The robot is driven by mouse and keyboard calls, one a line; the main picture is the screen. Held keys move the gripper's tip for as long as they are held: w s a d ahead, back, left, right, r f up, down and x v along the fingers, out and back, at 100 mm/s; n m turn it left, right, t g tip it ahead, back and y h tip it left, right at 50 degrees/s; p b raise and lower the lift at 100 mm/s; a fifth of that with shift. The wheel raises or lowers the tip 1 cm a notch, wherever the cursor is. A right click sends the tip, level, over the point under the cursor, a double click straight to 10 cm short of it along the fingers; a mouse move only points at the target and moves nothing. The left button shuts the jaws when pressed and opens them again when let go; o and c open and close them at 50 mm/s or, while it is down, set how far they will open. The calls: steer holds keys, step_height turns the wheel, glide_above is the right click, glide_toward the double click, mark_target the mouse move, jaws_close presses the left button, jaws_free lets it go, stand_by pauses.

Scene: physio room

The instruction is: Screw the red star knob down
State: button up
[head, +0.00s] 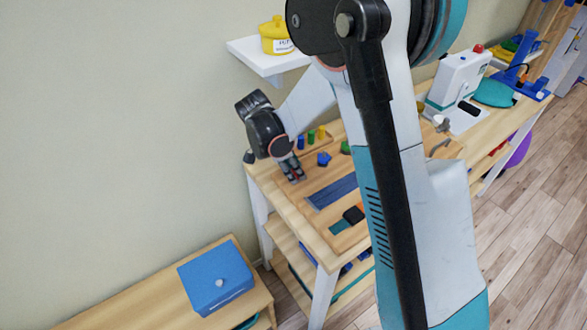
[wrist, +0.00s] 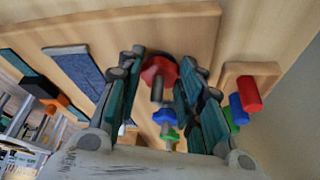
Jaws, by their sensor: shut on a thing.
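The red star knob (wrist: 159,72) shows in the wrist view between my fingers, on a grey threaded post by the wooden board (wrist: 130,32). My gripper (wrist: 158,82) has its teal-padded fingers closed on either side of the knob. In the head view my gripper (head: 294,176) points down at the left end of the board on the table; the knob is mostly hidden there by the fingers. A blue knob (wrist: 164,117) and a green knob (wrist: 170,134) stand in line beyond the red one. How far down the red knob sits on its post I cannot tell.
A small peg block with a red peg (wrist: 250,95), a blue peg and a green peg stands close beside my fingers. A dark blue strip (head: 332,192) lies on the board. A blue box (head: 216,278) sits on the low bench, and a white shelf (head: 262,58) is on the wall.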

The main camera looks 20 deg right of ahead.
steer(key=shift+w, duration=0.1)
steer(key=o, duration=1.1)
steer(key=shift+c, duration=0.2)
steer(key=v, duration=1.2)
steer(key=shift+a, duration=0.1)
